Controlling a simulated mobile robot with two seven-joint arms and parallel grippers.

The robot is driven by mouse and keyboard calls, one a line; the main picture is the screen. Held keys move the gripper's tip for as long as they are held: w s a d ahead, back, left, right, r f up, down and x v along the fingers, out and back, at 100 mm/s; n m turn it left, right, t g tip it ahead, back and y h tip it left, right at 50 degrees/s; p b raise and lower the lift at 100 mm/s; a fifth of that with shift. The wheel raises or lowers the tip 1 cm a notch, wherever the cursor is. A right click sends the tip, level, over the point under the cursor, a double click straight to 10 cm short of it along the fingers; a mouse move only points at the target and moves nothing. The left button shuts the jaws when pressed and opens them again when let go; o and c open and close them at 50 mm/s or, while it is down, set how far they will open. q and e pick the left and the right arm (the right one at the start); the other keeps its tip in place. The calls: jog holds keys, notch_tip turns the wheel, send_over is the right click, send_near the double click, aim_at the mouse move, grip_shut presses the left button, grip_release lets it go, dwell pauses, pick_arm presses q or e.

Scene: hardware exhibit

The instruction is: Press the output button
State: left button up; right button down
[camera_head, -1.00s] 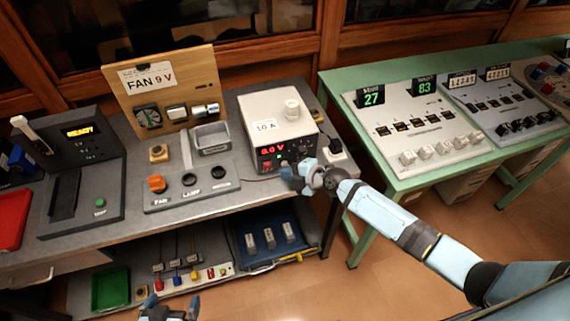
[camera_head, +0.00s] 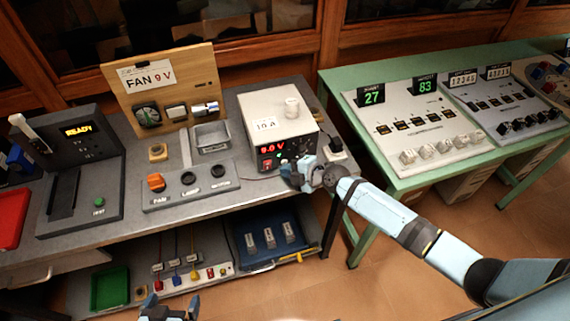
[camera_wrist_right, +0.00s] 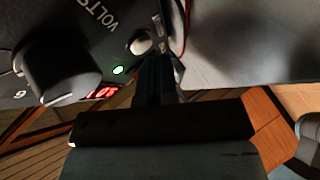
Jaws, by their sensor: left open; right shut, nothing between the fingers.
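The power supply (camera_head: 274,128) stands on the grey bench with its red display (camera_head: 272,149) reading 9.0 V. In the right wrist view its front panel shows a large black knob (camera_wrist_right: 62,70), the word VOLTS and a lit green light (camera_wrist_right: 118,70). A silver, button-like part (camera_wrist_right: 141,42) sits close to my shut right fingertips (camera_wrist_right: 157,62); I cannot tell whether they touch it or whether it is the output button. In the head view my right gripper (camera_head: 290,174) is at the panel's lower right. My left gripper (camera_head: 170,310) is open and empty at the bottom edge.
A fan and lamp control box (camera_head: 190,184) and a wooden board marked FAN 9 V (camera_head: 165,85) are left of the supply. The shelf below holds a blue tray (camera_head: 241,250). A green table (camera_head: 348,88) is at right.

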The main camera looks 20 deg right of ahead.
pick_arm(q)
jog(key=shift+f, duration=0.4)
pick_arm(e)
jog(key=shift+w, duration=0.15)
pick_arm(q)
jog(key=shift+f, duration=0.1)
pick_arm(e)
jog(key=shift+w, duration=0.1)
jog(key=shift+s+b, duration=0.3)
jog(key=shift+s, duration=0.2)
jog(key=shift+s, duration=0.15)
pick_arm(q)
jog(key=shift+r+p, duration=0.85)
jog(key=shift+p, duration=0.1)
pick_arm(e)
jog(key=s, duration=0.5)
jog(key=shift+s+d, duration=0.1)
jog(key=shift+s, duration=0.3)
